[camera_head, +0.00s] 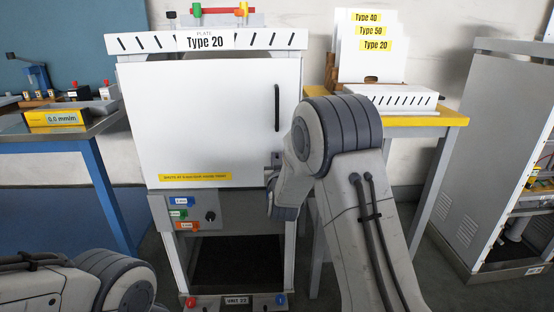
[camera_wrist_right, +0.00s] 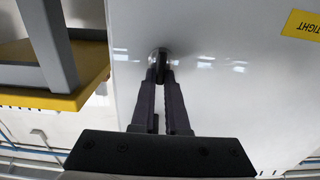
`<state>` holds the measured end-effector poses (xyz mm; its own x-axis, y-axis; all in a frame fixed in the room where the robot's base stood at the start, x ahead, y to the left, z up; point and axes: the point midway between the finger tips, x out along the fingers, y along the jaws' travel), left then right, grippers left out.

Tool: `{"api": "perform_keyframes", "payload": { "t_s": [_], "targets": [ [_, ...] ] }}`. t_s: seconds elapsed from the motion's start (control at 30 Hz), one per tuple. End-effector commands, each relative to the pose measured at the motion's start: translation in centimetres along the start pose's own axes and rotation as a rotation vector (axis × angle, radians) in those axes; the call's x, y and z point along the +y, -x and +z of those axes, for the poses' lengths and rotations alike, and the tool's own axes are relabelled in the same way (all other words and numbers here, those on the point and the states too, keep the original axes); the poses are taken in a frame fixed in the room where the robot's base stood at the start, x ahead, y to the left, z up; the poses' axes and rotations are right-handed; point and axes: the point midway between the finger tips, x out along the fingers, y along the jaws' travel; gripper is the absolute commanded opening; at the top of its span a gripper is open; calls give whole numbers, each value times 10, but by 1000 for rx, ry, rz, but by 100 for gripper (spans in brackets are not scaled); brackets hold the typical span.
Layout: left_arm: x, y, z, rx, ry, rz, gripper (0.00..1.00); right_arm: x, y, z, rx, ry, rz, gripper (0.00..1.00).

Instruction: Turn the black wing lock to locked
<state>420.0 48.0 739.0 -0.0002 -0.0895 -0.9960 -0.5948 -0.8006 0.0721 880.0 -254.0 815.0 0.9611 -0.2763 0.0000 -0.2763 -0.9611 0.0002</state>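The black wing lock (camera_wrist_right: 159,60) is on the white door (camera_head: 215,115) of the dispenser cabinet, near the door's right edge. In the right wrist view, which is upside down, it stands on a round metal base. My right gripper (camera_wrist_right: 161,76) has both fingertips around the wing, one on each side, with almost no gap. In the head view my right forearm and wrist hide most of the lock and fingers. The exact angle of the wing is hard to tell. My left arm shows at the bottom left; its gripper is out of view.
A black door handle (camera_head: 277,108) is above the lock. A grey panel (camera_head: 205,213) with coloured tags and a knob is below the door. A yellow-edged table (camera_head: 440,117) with labelled plates stands close on the right. A blue-framed bench (camera_head: 95,165) is on the left.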

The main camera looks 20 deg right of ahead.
Motion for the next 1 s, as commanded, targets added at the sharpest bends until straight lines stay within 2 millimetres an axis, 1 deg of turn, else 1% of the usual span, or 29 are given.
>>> {"api": "perform_keyframes", "payload": {
  "t_s": [0.27,0.47,0.67,1.0],
  "targets": [
    [0,0,0,0,0,0,50,0,0,0,0,24,0,0],
    [0,2,0,0,0,0,50,-2,0,0,0,112,0,0],
    [0,4,0,0,0,0,50,-4,0,0,-1,270,0,0],
    [1,10,-1,0,0,0,50,-9,0,2,-1,593,0,0]
  ]
}}
